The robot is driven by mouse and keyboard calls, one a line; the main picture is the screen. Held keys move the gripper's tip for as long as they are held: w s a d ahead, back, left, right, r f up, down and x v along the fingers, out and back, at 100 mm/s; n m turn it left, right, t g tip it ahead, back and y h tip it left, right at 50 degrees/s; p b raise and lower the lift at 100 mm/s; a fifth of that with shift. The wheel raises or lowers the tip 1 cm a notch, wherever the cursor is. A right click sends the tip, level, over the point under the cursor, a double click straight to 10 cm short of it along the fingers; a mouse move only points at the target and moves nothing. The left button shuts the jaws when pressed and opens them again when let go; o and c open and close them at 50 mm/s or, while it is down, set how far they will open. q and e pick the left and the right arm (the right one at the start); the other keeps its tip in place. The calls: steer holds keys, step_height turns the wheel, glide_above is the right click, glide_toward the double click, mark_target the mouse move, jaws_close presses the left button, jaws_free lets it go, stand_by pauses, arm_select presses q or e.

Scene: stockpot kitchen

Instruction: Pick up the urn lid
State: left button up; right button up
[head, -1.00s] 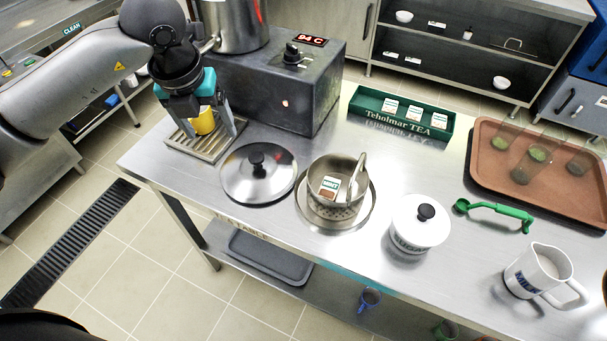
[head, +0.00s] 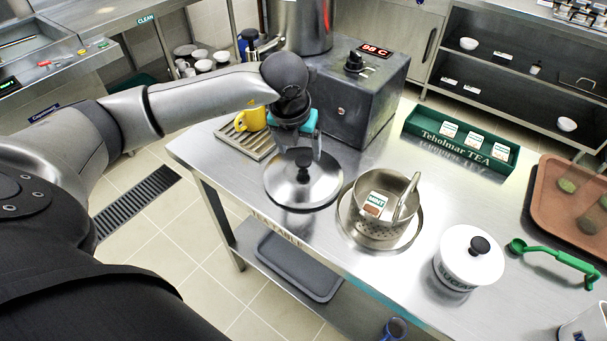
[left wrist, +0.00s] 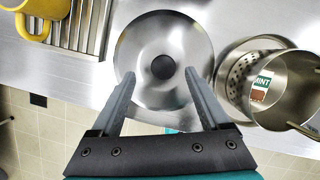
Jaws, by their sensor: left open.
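The urn lid (head: 290,195) is a round shiny steel disc with a black knob (head: 304,158). It lies flat on the steel table, left of the perforated steel pot. My left gripper (head: 299,150) is open and empty, pointing down at the lid's knob. In the left wrist view the lid (left wrist: 140,42) is below the open fingers (left wrist: 160,73), with the knob (left wrist: 163,67) between the fingertips as seen from above. The left wrist view does not show how high the fingers are. My right gripper is not in view.
A yellow mug (head: 252,117) stands on the slatted drip tray (head: 258,147) behind left. The urn's grey base (head: 345,100) reads 98 C. The perforated pot (head: 371,220), holding a mint packet, is close right of the lid. A white sugar jar (head: 467,262) stands farther right.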

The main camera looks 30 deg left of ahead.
mark_target(303, 160)
arm_select(q)
steer(key=x, duration=0.5)
steer(key=shift+d+f, duration=0.15)
steer(key=shift+d, duration=0.1)
jaws_close()
stand_by(0.4)
steer(key=shift+w, duration=0.1)
